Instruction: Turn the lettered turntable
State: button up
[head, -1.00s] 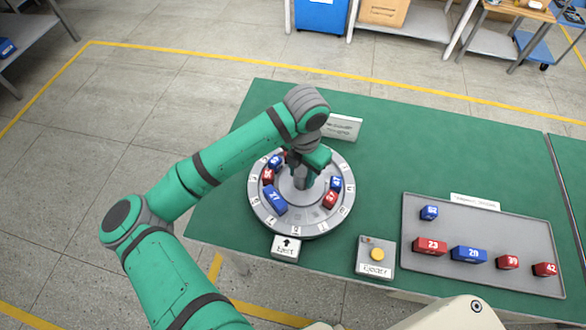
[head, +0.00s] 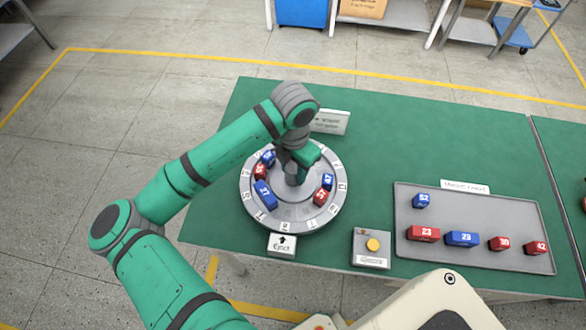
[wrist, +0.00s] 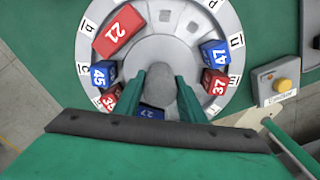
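The lettered turntable (head: 285,223) is a round grey disc with letter tags on its rim, on the green table. It carries red and blue numbered blocks, among them blue 27 (head: 265,195), red 37 (head: 320,197), blue 47 (head: 328,181) and, in the wrist view, red 21 (wrist: 118,31) and blue 45 (wrist: 103,74). My gripper (head: 297,173) is over the middle of the disc, pointing down. The fingers partly hide blue 27 there.
An Eject sign with an arrow (head: 282,245) sits at the disc's front edge. A box with a yellow button (head: 372,245) stands to its right. A grey tray (head: 480,205) with several numbered blocks lies farther right. A white sign (head: 330,121) stands behind the disc.

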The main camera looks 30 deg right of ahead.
jog(key=o, duration=0.3)
notch_tip(320, 180, up, 11)
jog(key=shift+f, duration=0.1)
dwell(0.4)
dwell(1.0)
